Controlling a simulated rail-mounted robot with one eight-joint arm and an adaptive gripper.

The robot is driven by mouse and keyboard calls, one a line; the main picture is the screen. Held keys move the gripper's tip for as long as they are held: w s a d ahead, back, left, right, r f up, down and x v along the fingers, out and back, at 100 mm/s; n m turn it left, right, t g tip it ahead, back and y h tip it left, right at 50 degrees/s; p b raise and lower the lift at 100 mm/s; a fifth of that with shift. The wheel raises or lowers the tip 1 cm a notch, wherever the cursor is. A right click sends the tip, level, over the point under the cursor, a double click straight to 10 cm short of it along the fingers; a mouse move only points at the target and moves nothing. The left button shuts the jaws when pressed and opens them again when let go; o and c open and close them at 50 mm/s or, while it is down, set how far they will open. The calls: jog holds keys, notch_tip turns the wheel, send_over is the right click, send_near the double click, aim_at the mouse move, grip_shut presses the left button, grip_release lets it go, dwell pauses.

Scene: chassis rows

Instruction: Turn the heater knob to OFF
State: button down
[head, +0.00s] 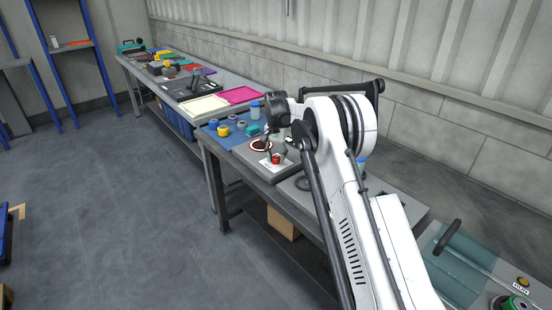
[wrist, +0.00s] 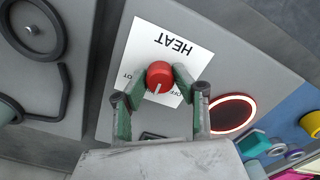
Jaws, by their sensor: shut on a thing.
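The red heater knob (wrist: 159,76) sits on a white label (wrist: 187,42) reading HEAT, upside down in the wrist view. The knob's white mark points down in that view, between the partly hidden words by the knob. OFF is at its lower right. My gripper (wrist: 155,83) is shut on the knob, one green-padded finger on each side. The hot plate (wrist: 232,115) beside it has a glowing red ring. In the head view the knob (head: 276,159) shows red under my gripper (head: 276,154), and the hot plate (head: 261,145) is just behind.
A blue mat (head: 216,131) with jars and small coloured parts lies beside the heater unit. More benches with trays (head: 204,106) run along the wall. The floor (head: 120,200) is clear.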

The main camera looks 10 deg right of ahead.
aim_at(276, 157)
jog(key=n+b, duration=0.2)
jog(key=n, duration=0.3)
jog(key=shift+n, duration=0.3)
jog(key=n+b, duration=0.2)
jog(key=n, duration=0.3)
jog(key=shift+n, duration=0.4)
jog(key=c, duration=1.4)
grip_release()
notch_tip(276, 157, up, 12)
jog(key=shift+r, duration=0.1)
